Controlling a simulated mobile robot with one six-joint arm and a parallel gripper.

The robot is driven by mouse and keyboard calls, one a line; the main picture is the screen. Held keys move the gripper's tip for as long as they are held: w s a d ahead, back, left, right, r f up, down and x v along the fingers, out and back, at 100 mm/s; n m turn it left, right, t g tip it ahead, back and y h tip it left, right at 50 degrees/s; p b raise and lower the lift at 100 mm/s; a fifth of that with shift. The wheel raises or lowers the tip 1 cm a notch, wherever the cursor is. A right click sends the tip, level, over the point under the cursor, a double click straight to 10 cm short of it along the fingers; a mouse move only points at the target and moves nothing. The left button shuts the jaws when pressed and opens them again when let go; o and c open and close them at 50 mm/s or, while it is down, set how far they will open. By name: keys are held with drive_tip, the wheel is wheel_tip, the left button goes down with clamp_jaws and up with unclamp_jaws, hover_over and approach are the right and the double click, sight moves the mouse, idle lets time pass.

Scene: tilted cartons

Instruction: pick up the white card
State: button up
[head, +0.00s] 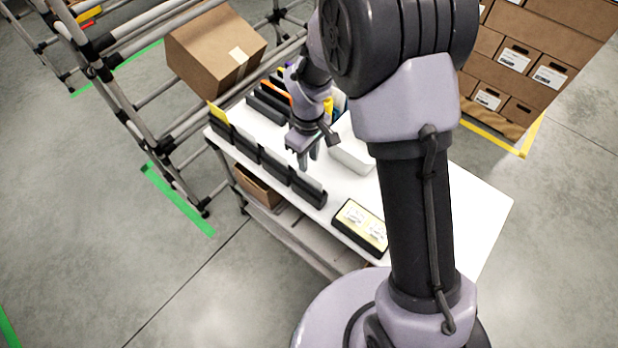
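A row of black card holders stands along the near left edge of the white table (437,205). A yellow card (217,113) stands in the holder at the far left end. Pale cards stand in the other holders, one of them a whitish card (308,183) in the right end holder (309,194). At this size I cannot tell which pale card is the white one. My gripper (308,160) points down over the table, just above and behind the right end of this row. Its two fingers look apart, with nothing seen between them.
Behind it are more black holders (268,107) with coloured cards, and a white bin (352,152) partly hidden by my arm. A black-rimmed tray (361,224) with white items lies at the near edge. A carton (216,52) sits tilted on the pipe rack at left. Stacked cartons (515,62) stand back right.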

sight(310, 176)
drive_tip(key=f+b, duration=0.1)
drive_tip(key=f, duration=0.1)
drive_tip(key=f+b, duration=0.1)
drive_tip(key=f, duration=0.2)
drive_tip(key=s+f+b, duration=0.1)
drive_tip(key=f, duration=0.1)
drive_tip(key=shift+d+f, duration=0.1)
drive_tip(key=shift+f, duration=0.25)
drive_tip(key=shift+r, duration=0.15)
clamp_jaws()
